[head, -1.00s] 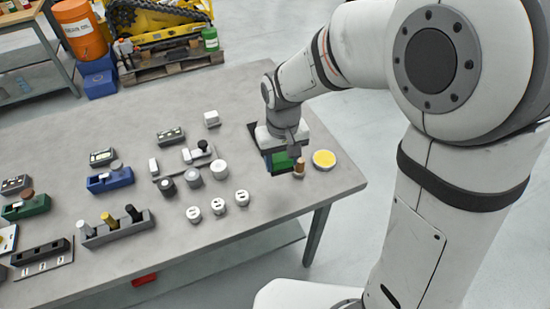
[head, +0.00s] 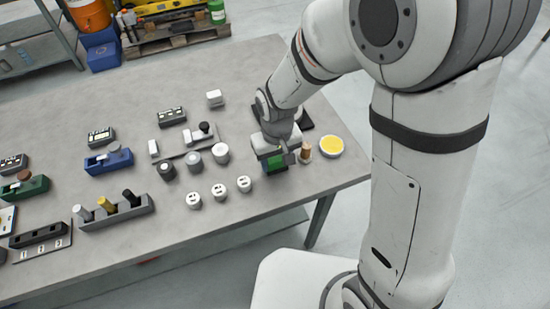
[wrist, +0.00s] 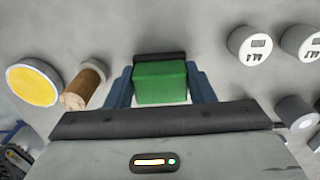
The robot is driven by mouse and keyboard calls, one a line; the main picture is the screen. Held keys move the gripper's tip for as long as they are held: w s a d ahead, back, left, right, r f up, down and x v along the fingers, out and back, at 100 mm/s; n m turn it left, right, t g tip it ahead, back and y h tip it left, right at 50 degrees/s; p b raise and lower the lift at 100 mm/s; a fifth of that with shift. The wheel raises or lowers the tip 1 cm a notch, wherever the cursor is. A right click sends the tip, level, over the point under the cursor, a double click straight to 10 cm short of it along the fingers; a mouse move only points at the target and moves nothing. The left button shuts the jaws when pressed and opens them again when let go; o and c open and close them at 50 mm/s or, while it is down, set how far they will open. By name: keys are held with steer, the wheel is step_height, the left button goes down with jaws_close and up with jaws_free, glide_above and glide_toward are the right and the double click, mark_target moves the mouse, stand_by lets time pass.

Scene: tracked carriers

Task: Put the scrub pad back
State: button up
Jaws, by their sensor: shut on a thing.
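My gripper (head: 274,166) is shut on a green block, which I take to be the scrub pad (wrist: 160,83). In the wrist view the pad sits between my two blue fingers, with a dark strip along its far side. In the head view the pad (head: 275,164) shows as a small green patch under the gripper, near the table's right front. I cannot tell whether it touches the table. A dark flat mat or tray (head: 306,121) lies behind the gripper, partly hidden by my arm.
A wooden cylinder (head: 305,149) and a round yellow-topped dish (head: 331,147) stand right of the gripper. White slotted knobs (head: 244,184) and grey and white cylinders (head: 221,153) stand to its left. The grey table's (head: 300,185) front edge is close and bare.

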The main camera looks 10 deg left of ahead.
mark_target(277, 160)
steer(key=shift+s, duration=0.1)
steer(key=shift+f, duration=0.25)
steer(key=o, duration=0.9)
steer(key=shift+r, duration=0.1)
steer(key=shift+o, duration=0.2)
step_height(277, 160, up, 12)
steer(key=shift+r, duration=0.2)
steer(key=s+d+r+m+t, duration=0.1)
steer(key=s+d+r+m, duration=0.1)
steer(key=d, duration=0.5)
steer(key=s+d+r+m+t, duration=0.1)
steer(key=s+d+m, duration=0.1)
steer(key=d, duration=0.6)
steer(key=s+d+r+m+t, duration=0.1)
steer(key=s+d+r+m, duration=0.1)
steer(key=d, duration=0.5)
steer(key=shift+s+d+r, duration=0.35)
steer(key=shift+s+d, duration=0.05)
steer(key=shift+s, duration=0.25)
